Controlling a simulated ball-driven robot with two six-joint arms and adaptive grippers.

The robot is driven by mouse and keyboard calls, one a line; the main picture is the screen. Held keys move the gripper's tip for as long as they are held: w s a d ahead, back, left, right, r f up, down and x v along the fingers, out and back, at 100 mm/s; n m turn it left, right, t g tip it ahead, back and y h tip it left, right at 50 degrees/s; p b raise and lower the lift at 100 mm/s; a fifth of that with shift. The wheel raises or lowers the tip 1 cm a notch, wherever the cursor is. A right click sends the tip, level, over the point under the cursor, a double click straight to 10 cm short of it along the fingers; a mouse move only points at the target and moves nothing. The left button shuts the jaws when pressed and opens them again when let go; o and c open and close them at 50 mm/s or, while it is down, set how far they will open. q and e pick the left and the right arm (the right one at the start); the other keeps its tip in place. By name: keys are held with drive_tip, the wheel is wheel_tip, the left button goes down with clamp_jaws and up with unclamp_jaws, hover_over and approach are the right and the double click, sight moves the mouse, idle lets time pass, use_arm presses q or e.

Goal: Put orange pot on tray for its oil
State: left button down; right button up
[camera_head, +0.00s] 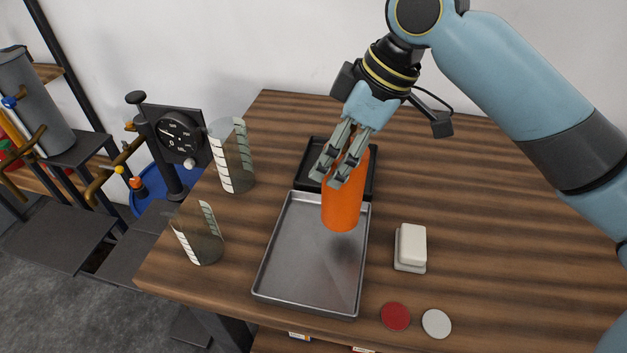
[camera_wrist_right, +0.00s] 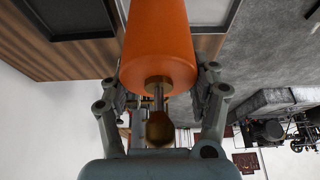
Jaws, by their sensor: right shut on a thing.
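The orange pot (camera_head: 343,206) is a tall orange cylinder held upright by my right gripper (camera_head: 337,165). The gripper's fingers are closed around its upper part. In the right wrist view the orange pot (camera_wrist_right: 158,45) fills the upper middle, with a brass and metal fitting at its near end, between the fingers of my right gripper (camera_wrist_right: 160,95). The grey metal tray (camera_head: 285,270) lies on the wooden table. The pot overlaps the tray's far end in the head view; a dark shadow lies on the tray below it, so it appears to hang above. My left gripper is not seen.
A black tray (camera_head: 313,152) lies behind the metal tray. Two clear graduated beakers (camera_head: 231,157) (camera_head: 197,235) stand at left. A white block (camera_head: 411,246), a red disc (camera_head: 396,316) and a pale disc (camera_head: 436,323) lie at right. A gauge stand (camera_head: 180,135) is beyond the left edge.

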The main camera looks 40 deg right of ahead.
drive_tip(key=a+x, duration=0.1)
drive_tip(key=x, duration=0.5)
drive_tip(key=shift+p, duration=0.3)
drive_tip(key=shift+f, duration=0.25)
drive_tip(key=o, duration=1.7)
drive_tip(key=v, duration=1.1)
drive_tip(key=shift+d+r, duration=0.1)
drive_tip(key=shift+r, duration=0.1)
drive_tip(key=shift+s+r, duration=0.15)
drive_tip(key=shift+r, duration=0.25)
